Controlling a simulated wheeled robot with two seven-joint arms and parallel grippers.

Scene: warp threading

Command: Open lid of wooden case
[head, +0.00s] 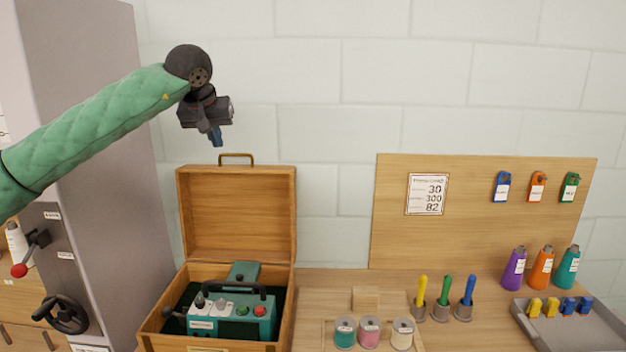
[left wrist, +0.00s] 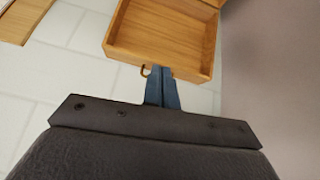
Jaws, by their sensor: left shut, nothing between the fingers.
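The wooden case (head: 169,324) stands on the table at the left of centre in the head view. Its lid (head: 237,214) is raised about upright, with a brass handle (head: 236,156) on its top edge. A teal device with a dark handle (head: 233,311) sits inside the case. My left gripper (head: 216,137) is shut and empty, above the lid and a little left of its handle. In the left wrist view the lid (left wrist: 165,36) shows beyond the shut fingers (left wrist: 162,88), which partly hide the handle (left wrist: 145,71). My right gripper is not in view.
A tall grey cabinet (head: 95,140) stands at the left. Spools (head: 369,332), coloured tools in holders (head: 443,295) and a grey tray (head: 572,327) occupy the table to the right. A wooden board (head: 465,235) stands behind them.

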